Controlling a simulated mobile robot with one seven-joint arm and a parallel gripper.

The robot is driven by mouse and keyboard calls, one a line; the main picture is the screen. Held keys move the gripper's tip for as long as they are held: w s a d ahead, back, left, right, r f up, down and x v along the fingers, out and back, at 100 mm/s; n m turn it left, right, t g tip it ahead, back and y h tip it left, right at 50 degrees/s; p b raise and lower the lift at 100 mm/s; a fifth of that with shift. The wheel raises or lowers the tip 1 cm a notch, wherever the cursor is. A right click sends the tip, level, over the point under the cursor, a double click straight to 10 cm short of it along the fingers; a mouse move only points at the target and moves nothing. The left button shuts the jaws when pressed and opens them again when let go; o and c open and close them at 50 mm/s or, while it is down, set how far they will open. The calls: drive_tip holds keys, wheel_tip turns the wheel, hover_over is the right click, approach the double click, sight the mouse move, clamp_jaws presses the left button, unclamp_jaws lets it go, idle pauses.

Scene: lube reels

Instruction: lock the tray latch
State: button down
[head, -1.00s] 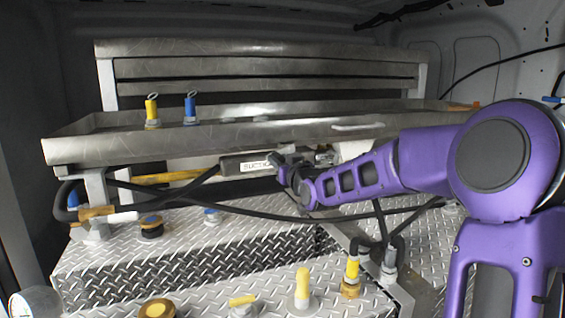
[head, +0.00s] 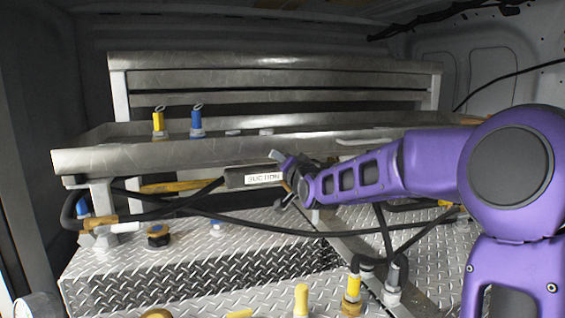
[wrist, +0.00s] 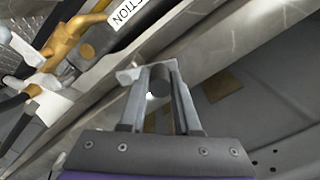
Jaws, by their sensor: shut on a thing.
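The metal tray (head: 150,160) runs across the scene, with its front lip facing me. My gripper (head: 285,172) is just below that lip, near the tray's middle, and my purple arm reaches in from the right. In the wrist view my gripper (wrist: 160,72) has its two grey fingers on either side of a dark round-ended piece, which looks like the tray latch (wrist: 158,82). The fingers are shut on it. A small pale metal piece shows beside the fingertips. My wrist hides most of the latch in the head view, so its locked state cannot be told.
A black suction handle (head: 236,178) with a white label is just left of my gripper. Black hoses (head: 240,226) cross below. Yellow (head: 158,124) and blue (head: 196,122) fittings stand on the tray. Capped fittings stand on the diamond-plate boxes (head: 180,268).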

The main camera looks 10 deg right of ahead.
drive_tip(key=m, duration=0.1)
drive_tip(key=r+m+p, duration=0.1)
drive_tip(key=m, duration=0.1)
drive_tip(key=shift+w+d+r, duration=0.1)
drive_tip(key=shift+d+r, duration=0.1)
drive_tip(key=shift+d, duration=0.15)
drive_tip(key=m+p, duration=0.1)
drive_tip(key=d+r+m+p, duration=0.1)
drive_tip(key=m, duration=0.1)
drive_tip(key=shift+w+d+m, duration=0.1)
drive_tip(key=shift+m, duration=0.2)
drive_tip(key=m, duration=0.1)
drive_tip(key=d+m, duration=0.1)
drive_tip(key=shift+w+r+m+p, duration=0.1)
drive_tip(key=shift+r+m+p, duration=0.1)
drive_tip(key=shift+m+p, duration=0.15)
drive_tip(key=shift+w+d+r+m, duration=0.1)
drive_tip(key=shift+d+m, duration=0.3)
drive_tip(key=shift+m, duration=0.5)
drive_tip(key=shift+w+d+m, duration=0.1)
drive_tip(key=shift+d+m, duration=0.25)
drive_tip(key=shift+m, duration=0.5)
drive_tip(key=c, duration=0.6)
unclamp_jaws()
drive_tip(key=shift+d, duration=0.1)
drive_tip(key=shift+s, duration=0.1)
